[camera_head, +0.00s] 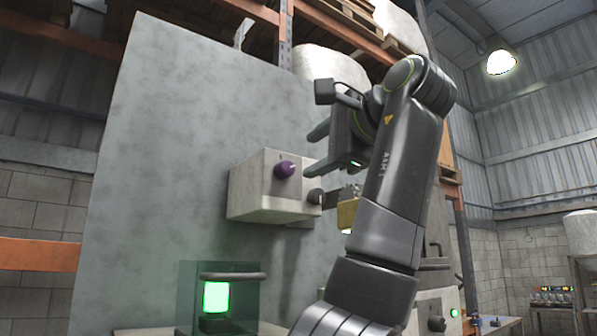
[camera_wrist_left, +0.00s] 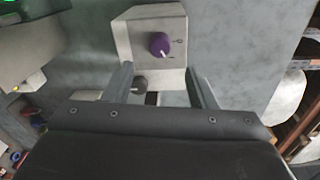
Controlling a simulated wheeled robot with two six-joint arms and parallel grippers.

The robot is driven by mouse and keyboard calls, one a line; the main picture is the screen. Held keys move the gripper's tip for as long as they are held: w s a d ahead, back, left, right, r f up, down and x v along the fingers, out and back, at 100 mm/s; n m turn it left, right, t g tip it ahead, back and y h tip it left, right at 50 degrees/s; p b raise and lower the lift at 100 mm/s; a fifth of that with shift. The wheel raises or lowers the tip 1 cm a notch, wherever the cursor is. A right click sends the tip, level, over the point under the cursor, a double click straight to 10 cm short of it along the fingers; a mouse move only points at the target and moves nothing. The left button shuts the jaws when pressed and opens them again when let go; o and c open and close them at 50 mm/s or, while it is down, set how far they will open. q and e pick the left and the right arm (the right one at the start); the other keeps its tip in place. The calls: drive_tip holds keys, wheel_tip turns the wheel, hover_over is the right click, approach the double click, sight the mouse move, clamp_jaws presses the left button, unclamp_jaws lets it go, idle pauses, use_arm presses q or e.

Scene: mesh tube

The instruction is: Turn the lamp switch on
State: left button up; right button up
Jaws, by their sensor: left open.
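A cream switch box (camera_head: 252,190) is fixed to a grey panel. Its front carries a purple knob (camera_head: 285,170) with a pale pointer line, and a dark grey knob (camera_head: 315,197) sits at its lower right. My left gripper (camera_head: 311,153) is open and empty, in front of the box and apart from the knobs. In the left wrist view, the purple knob (camera_wrist_left: 160,44) shows ahead of the open fingers, with a small mark to its right. The dark knob (camera_wrist_left: 138,85) is lower, near one finger. I cannot tell which knob is the lamp switch.
A glowing green light (camera_head: 215,297) stands in a dark housing below the box. A yellowish part (camera_head: 347,214) is partly hidden behind my left arm. The grey panel (camera_head: 165,150) is bare left of the box. A lit ceiling lamp (camera_head: 500,62) hangs at upper right.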

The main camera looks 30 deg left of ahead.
use_arm(q)
drive_tip(key=v, duration=0.9)
drive_tip(key=shift+b, duration=0.35)
drive_tip(key=shift+s+d, duration=0.1)
